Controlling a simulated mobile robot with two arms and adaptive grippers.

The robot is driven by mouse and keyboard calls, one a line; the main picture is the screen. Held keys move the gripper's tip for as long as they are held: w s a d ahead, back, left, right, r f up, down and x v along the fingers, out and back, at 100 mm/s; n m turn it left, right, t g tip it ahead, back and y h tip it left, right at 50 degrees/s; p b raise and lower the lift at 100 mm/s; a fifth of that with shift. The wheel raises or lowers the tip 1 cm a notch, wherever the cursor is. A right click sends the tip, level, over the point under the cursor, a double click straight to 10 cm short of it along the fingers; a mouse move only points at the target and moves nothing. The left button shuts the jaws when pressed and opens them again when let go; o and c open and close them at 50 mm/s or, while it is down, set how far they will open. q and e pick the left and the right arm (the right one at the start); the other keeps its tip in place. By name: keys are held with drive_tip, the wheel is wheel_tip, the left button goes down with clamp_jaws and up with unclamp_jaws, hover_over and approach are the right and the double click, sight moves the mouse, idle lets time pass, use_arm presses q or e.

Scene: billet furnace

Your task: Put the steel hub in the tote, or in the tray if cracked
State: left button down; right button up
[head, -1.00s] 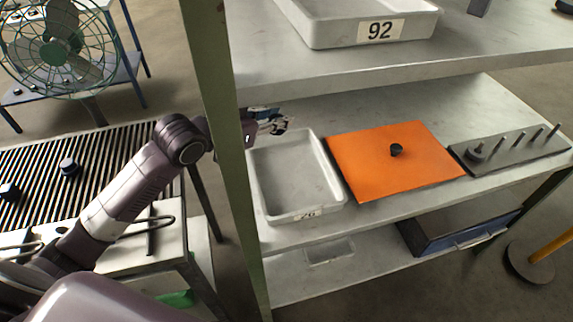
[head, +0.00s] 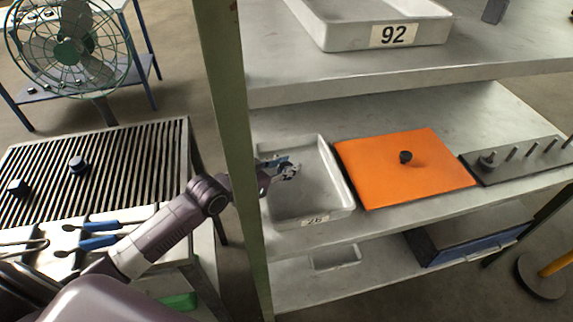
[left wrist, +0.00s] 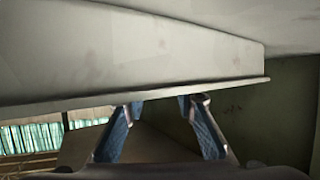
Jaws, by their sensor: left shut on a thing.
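My left gripper (head: 283,169) is over the far left part of a pale grey tray (head: 346,194) labelled 26 on the middle shelf. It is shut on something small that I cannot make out. In the left wrist view, my left gripper (left wrist: 164,103) has its blue fingers apart, with tips near the edge of a pale surface. A pale bin (head: 350,38) marked 92 stands on the upper shelf. A dark hub-like piece (head: 405,157) sits on an orange mat (head: 400,185). No crack can be made out. My right gripper is out of view.
A green post (head: 228,130) stands before the shelf, beside my left arm. A pegged rack (head: 525,162) is right of the mat. Dark pieces (head: 78,164) lie on a slatted table (head: 130,165) at left, with blue-handled tools (head: 98,242) in front. A fan (head: 70,45) stands behind.

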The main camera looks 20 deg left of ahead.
use_arm(q)
drive_tip(key=c, duration=1.6)
unclamp_jaws()
drive_tip(key=shift+s+r, duration=0.1)
drive_tip(key=shift+s, duration=0.05)
drive_tip(key=v, duration=1)
drive_tip(key=shift+s+a+r, duration=0.1)
drive_tip(key=shift+s, duration=0.15)
drive_tip(key=shift+s+a+r, duration=0.15)
drive_tip(key=shift+s+r, duration=0.15)
drive_tip(key=shift+s, duration=0.15)
